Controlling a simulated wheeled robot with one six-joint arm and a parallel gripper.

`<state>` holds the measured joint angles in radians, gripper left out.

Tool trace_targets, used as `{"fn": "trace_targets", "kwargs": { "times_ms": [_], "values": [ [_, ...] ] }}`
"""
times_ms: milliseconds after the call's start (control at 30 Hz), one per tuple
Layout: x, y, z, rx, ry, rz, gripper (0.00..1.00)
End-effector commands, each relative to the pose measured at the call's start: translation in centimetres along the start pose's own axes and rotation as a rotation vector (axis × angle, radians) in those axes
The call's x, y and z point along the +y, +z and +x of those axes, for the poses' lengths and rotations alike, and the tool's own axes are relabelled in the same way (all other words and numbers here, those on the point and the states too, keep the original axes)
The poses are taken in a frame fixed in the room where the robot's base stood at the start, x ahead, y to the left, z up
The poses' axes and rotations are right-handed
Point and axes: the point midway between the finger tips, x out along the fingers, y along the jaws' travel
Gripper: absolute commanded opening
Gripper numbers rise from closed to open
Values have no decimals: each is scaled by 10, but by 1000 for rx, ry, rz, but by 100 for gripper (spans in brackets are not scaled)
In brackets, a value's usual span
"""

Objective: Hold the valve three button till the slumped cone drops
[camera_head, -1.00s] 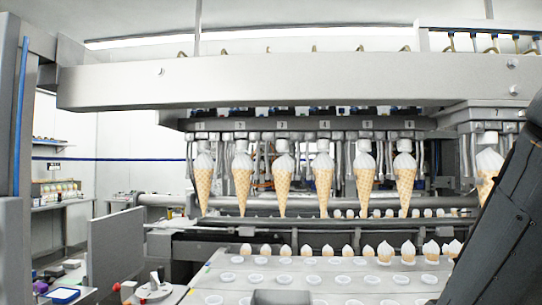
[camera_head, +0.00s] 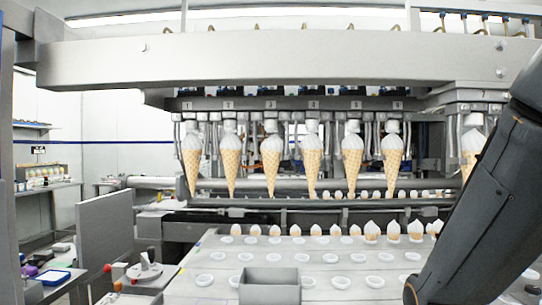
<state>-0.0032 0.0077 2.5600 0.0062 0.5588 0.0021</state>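Several ice cream cones hang in a row below numbered valves. The cone under valve three (camera_head: 271,165) hangs upright, its white cream up against the nozzle. A small "3" label (camera_head: 270,105) shows above it. I cannot tell from here which cone is slumped. No button for valve three can be made out. My dark arm crosses the right side, in front of part of the machine and the tray. My gripper is not in view.
A white tray (camera_head: 322,257) with round holes spreads below the cones, small cream-topped cones along its back. A grey box (camera_head: 269,287) stands at the front.

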Motion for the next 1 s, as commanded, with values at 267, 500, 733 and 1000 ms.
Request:
{"fn": "trace_targets", "kwargs": {
  "times_ms": [267,500,733,1000],
  "values": [
    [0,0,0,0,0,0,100],
    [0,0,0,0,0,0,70],
    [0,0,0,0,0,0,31],
    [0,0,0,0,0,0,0]
  ]
}}
